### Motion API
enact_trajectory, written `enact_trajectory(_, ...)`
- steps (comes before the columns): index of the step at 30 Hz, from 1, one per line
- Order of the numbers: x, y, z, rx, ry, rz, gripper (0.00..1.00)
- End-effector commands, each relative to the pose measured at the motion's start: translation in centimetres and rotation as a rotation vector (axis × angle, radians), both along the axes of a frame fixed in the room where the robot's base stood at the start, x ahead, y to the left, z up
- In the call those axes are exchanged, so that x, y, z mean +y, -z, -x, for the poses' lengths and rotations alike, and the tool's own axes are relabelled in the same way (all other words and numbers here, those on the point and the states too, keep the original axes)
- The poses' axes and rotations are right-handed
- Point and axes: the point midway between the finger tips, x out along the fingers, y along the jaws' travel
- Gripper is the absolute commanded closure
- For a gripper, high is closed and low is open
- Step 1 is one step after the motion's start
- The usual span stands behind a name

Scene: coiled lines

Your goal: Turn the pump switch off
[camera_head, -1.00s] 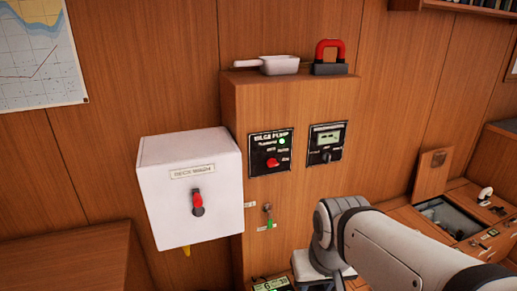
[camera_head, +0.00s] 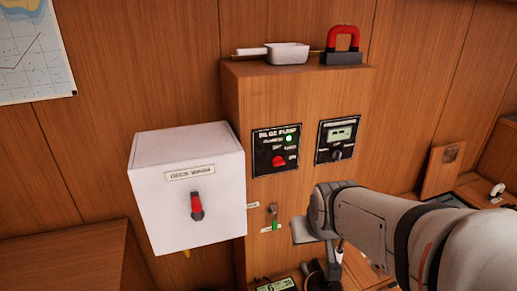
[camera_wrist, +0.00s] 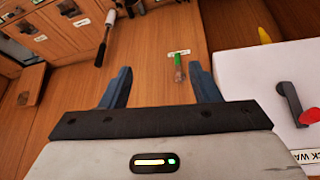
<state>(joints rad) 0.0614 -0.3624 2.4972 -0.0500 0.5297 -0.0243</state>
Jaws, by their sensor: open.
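The bilge pump panel (camera_head: 277,150) is a black plate on the front of the wooden cabinet, with a lit green light and a red switch (camera_head: 279,160). Below it is a small lever (camera_head: 273,211) with a green part; its label is too small to read. In the wrist view this lever (camera_wrist: 179,68) shows beyond my gripper (camera_wrist: 160,72), nearer the right finger. My gripper is open with nothing between its blue fingers. In the head view my arm reaches in from the right, below the panels, and the fingers are not clear.
A white deck wash box (camera_head: 188,200) with a red-handled switch (camera_head: 196,206) juts out left of the cabinet. A second black panel with a display (camera_head: 336,137) is right of the pump panel. A white scoop (camera_head: 287,54) and a red-and-dark padlock-shaped object (camera_head: 342,45) sit on top.

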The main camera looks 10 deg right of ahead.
Motion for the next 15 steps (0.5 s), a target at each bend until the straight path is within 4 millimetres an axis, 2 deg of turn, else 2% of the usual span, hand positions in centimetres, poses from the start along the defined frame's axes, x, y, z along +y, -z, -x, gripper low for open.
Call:
enact_trajectory(1, -0.6, 0.7, -2.2, -0.067, 0.002, 0.012, 0.44)
enact_trajectory(3, -1.2, 0.9, -5.2, -0.180, -0.004, 0.024, 0.44)
enact_trajectory(6, -1.9, 0.8, -9.1, -0.341, -0.014, 0.041, 0.44)
enact_trajectory(12, -1.4, 0.3, -15.1, -0.658, -0.097, -0.006, 0.44)
enact_trajectory(15, -1.0, -0.3, -17.0, -0.802, -0.133, -0.038, 0.44)
